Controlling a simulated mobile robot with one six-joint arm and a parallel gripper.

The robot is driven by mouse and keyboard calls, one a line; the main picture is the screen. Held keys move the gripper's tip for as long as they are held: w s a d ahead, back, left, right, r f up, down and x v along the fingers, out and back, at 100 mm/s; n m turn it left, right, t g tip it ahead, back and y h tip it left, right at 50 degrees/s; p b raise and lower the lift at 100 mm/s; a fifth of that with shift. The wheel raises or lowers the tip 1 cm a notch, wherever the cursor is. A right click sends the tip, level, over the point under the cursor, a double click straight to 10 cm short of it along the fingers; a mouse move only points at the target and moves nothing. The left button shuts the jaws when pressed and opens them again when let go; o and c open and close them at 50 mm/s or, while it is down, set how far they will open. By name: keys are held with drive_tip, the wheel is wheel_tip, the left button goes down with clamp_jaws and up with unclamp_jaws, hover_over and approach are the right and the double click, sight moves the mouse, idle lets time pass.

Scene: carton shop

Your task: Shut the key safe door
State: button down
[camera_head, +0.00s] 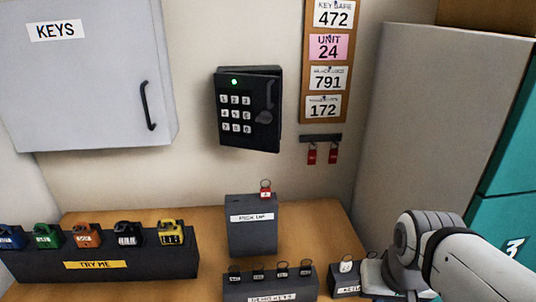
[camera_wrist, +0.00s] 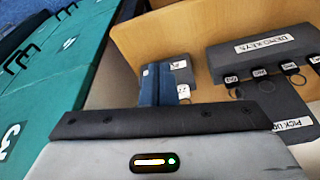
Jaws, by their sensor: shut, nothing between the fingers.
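The key safe (camera_head: 248,108) is a black box on the wall with a keypad (camera_head: 236,112), a lit green light and a lever on its front. Its front looks a little out of line with the body along the top and right edges, but I cannot tell how far the door stands open. The safe is not in the wrist view. My gripper (camera_wrist: 158,72) shows in the wrist view with its dark blue fingers together and nothing between them. It is low over the desk, right of and well below the safe; its fingers are not clear in the head view.
A grey KEYS cabinet (camera_head: 85,85) hangs left of the safe. A tag board (camera_head: 327,60) and red keys (camera_head: 312,155) hang right. A PICK UP box (camera_head: 252,228), a TRY ME padlock stand (camera_head: 100,262) and a demo-keys box (camera_head: 270,284) stand on the desk. Teal lockers (camera_head: 505,215) are right.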

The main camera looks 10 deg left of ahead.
drive_tip(key=w+a+r+m+t+y, duration=0.35)
drive_tip(key=w+a+m, duration=0.25)
drive_tip(key=w+a, duration=0.4)
drive_tip(key=m+t+h, duration=0.7)
drive_tip(key=m+t, duration=0.4)
drive_tip(key=m, duration=2.1)
approach(268, 142)
drive_tip(key=w, duration=0.3)
drive_tip(key=w+d, duration=0.1)
drive_tip(key=shift+w+f, duration=0.25)
drive_tip(key=shift+w, duration=0.15)
drive_tip(key=shift+w+d+r+b, duration=0.15)
drive_tip(key=shift+w+r+b, duration=0.05)
drive_tip(key=shift+w+b, duration=0.3)
drive_tip(key=shift+w, duration=0.1)
